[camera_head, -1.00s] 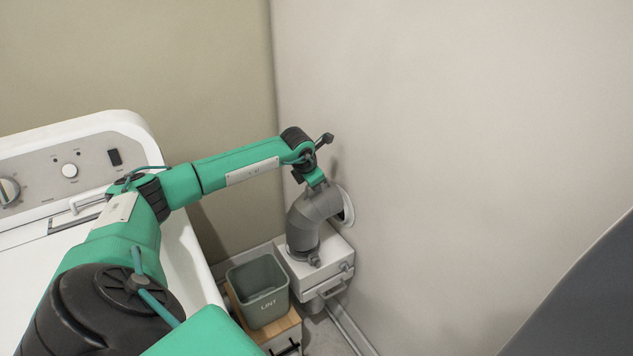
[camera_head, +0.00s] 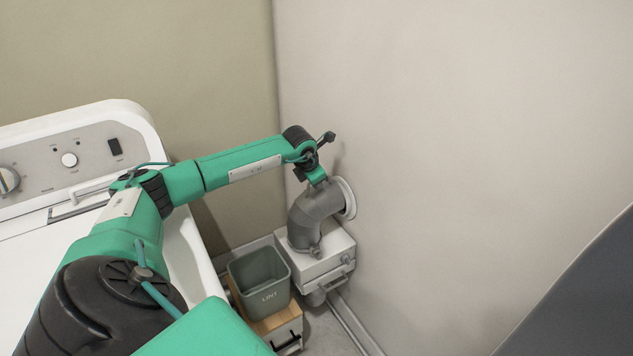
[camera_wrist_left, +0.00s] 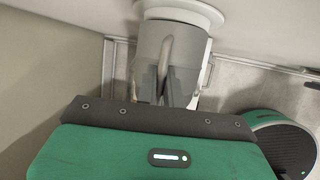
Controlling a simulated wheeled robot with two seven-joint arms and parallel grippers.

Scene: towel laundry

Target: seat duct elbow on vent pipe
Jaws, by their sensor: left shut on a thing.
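The grey duct elbow (camera_head: 312,208) is at the wall above a white box. Its upper end meets the round white flange (camera_head: 349,196) of the vent pipe; the exact fit of the joint is hidden. Its lower end points down toward the box top, with a small clamp-like part at its rim. My left gripper (camera_head: 318,183) is shut on the elbow's upper part from above. In the left wrist view the elbow (camera_wrist_left: 150,58) is under the gripper, its end against the white pipe and flange (camera_wrist_left: 188,12). My right gripper is not in view.
A white box (camera_head: 325,262) stands below the elbow against the wall. A grey-green lint bin (camera_head: 262,290) sits on a wooden-topped stand (camera_head: 285,320) beside it. A white washer or dryer (camera_head: 75,140) is at left. Pipes run along the floor by the wall.

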